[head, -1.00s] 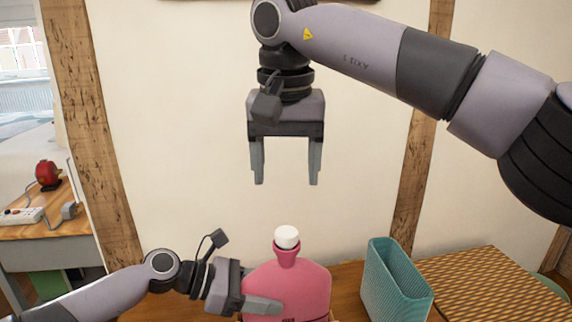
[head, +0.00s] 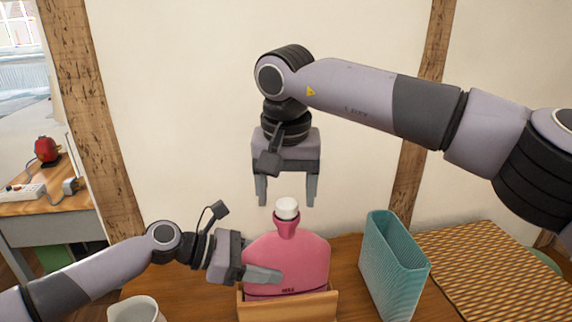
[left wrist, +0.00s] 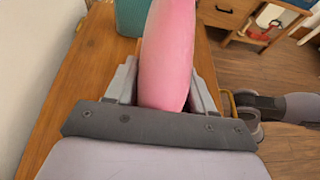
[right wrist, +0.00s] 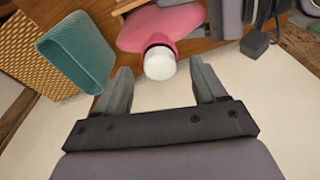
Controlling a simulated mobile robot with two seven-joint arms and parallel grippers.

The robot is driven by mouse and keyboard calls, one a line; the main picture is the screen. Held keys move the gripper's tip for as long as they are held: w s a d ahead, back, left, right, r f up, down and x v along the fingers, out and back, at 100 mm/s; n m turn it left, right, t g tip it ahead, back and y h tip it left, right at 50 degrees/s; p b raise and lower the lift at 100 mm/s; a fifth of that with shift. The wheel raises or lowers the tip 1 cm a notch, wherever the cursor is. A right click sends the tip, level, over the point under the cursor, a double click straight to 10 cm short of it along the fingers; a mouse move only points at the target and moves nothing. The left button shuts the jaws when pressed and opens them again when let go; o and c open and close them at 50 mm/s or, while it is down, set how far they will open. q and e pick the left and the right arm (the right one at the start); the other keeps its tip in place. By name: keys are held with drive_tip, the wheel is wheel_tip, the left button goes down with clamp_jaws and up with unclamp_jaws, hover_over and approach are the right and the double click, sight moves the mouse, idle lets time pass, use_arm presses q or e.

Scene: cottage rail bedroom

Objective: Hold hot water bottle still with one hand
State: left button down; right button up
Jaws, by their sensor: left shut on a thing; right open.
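A pink hot water bottle (head: 300,262) with a white cap (head: 287,208) stands upright in a wooden holder (head: 290,307) on the table. My left gripper (head: 262,275) is shut on the bottle's left side; in the left wrist view the pink body (left wrist: 168,55) sits between its fingers (left wrist: 163,90). My right gripper (head: 287,190) is open, pointing down, with its fingertips just above and around the cap's level. In the right wrist view the cap (right wrist: 160,63) lies ahead of the open fingers (right wrist: 160,80), not gripped.
A teal ribbed basket (head: 393,265) stands right of the bottle, next to a yellow woven mat (head: 490,265). A white mug (head: 137,309) is at the front left. A side table at far left holds a red object (head: 46,149) and a power strip (head: 22,192).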

drive_tip(key=shift+w+f, duration=0.15)
drive_tip(key=shift+f, duration=0.85)
drive_tip(key=c, duration=1.3)
drive_tip(key=m+h, duration=0.1)
drive_tip(key=m, duration=0.5)
drive_tip(key=shift+a, duration=0.1)
drive_tip(key=m+g, duration=0.1)
drive_tip(key=m, duration=0.4)
drive_tip(key=shift+m, duration=0.4)
drive_tip(key=m, duration=0.5)
drive_tip(key=shift+w+m+g+h, duration=0.1)
drive_tip(key=shift+m+g+h, duration=0.2)
drive_tip(key=shift+g, duration=0.1)
drive_tip(key=m, duration=0.5)
drive_tip(key=shift+f+m+g, duration=0.1)
drive_tip(key=shift+m+g, duration=0.3)
